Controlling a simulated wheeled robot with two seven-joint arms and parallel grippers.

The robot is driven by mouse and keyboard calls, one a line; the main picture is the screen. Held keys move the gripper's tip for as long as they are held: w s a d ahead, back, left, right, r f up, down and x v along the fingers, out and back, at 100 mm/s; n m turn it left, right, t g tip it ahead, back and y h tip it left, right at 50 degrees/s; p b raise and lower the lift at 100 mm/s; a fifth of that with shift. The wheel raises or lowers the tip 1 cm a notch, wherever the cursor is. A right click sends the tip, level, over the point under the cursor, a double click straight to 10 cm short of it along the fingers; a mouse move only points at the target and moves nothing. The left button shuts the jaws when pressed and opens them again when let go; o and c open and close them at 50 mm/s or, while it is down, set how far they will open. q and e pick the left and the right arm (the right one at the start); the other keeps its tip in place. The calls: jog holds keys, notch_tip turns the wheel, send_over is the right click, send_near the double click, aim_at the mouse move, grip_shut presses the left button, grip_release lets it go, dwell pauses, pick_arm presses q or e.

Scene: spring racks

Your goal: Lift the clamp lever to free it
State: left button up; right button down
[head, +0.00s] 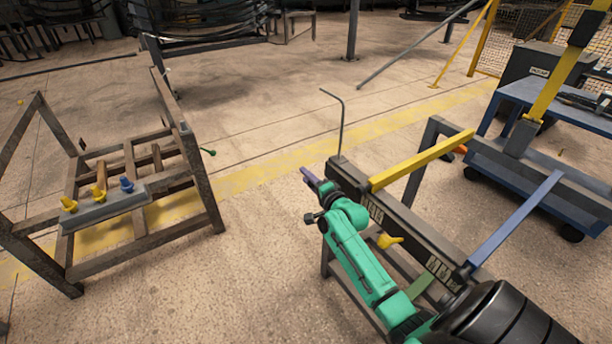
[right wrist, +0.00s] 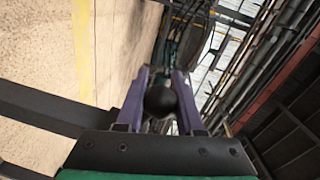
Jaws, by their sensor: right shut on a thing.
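My right arm is green and reaches along the dark beam of the near rack (head: 408,226). Its gripper (head: 309,177), with purple fingers, is at the far left end of that beam. In the right wrist view the two purple fingers of the gripper (right wrist: 161,88) are shut on a round black knob (right wrist: 161,102), which looks like the end of the clamp lever. The rest of the lever is hidden by the fingers and palm, and I cannot make it out in the head view. My left gripper is not in view.
A yellow bar (head: 422,160) and a blue bar (head: 514,218) stick out from the near rack. A thin bent rod (head: 342,122) rises at its far end. A second rack (head: 205,185) with coloured handles stands at left. A blue cart (head: 545,180) is at right. Floor between the racks is clear.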

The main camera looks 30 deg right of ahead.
jog(key=shift+d+r+p, duration=0.35)
jog(key=shift+r+p, duration=0.1)
jog(key=shift+r, duration=0.3)
jog(key=shift+d, duration=0.1)
jog(key=c, duration=0.7)
grip_release()
jog(key=shift+o, duration=0.9)
